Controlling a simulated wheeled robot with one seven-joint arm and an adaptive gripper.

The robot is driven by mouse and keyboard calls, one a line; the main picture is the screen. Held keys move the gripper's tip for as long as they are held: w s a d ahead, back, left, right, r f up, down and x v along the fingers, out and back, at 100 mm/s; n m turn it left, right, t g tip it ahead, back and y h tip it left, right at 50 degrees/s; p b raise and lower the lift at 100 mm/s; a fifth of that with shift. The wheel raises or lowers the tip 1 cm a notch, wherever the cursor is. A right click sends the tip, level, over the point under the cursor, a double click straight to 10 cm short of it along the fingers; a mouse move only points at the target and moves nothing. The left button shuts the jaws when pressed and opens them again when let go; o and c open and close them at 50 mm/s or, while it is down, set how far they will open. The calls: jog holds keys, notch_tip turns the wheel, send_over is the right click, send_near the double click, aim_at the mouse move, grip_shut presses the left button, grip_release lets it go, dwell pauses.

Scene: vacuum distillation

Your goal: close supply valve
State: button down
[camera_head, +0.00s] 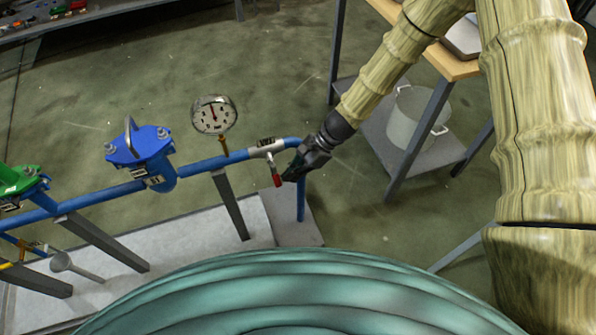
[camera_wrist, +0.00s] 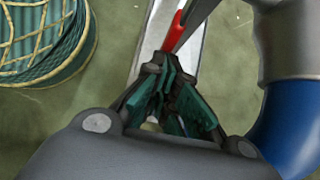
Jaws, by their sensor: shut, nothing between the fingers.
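The supply valve's red handle (camera_head: 277,180) hangs down from a grey valve body (camera_head: 266,148) on the blue pipe in the head view. In the wrist view the red handle (camera_wrist: 174,31) shows at the top, on a metal lever. My gripper (camera_head: 287,176) is just right of the handle in the head view, pointing down and left. In the wrist view my gripper (camera_wrist: 164,62) is shut with its tips together, close to the handle's lever. I cannot tell whether the tips touch the lever. Nothing is held.
The blue pipe (camera_head: 207,164) runs left past a round gauge (camera_head: 214,115) and a blue flanged fitting (camera_head: 140,148). Grey posts support it. A table with a metal pot (camera_head: 408,125) on its lower shelf stands right of my gripper. Open floor lies behind the pipe.

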dwell(0.3)
jog(key=shift+s+a+f+y+b, duration=0.15)
jog(key=shift+s+a+y, duration=0.05)
jog(key=shift+a+y, duration=0.2)
jog(key=shift+s+a+f+y+b, duration=0.2)
jog(key=shift+a+y, duration=0.1)
jog(key=shift+a, duration=0.15)
jog(key=shift+a, duration=0.1)
jog(key=shift+r, duration=0.1)
jog(key=w+d+r+p, duration=0.1)
jog(key=w+d+r, duration=0.1)
jog(key=d, duration=0.3)
jog(key=w+d+r, duration=0.2)
jog(key=d+r, duration=0.3)
jog(key=d, duration=0.1)
jog(key=shift+d+p, duration=0.2)
jog(key=shift+p, duration=0.2)
jog(key=shift+f, duration=0.1)
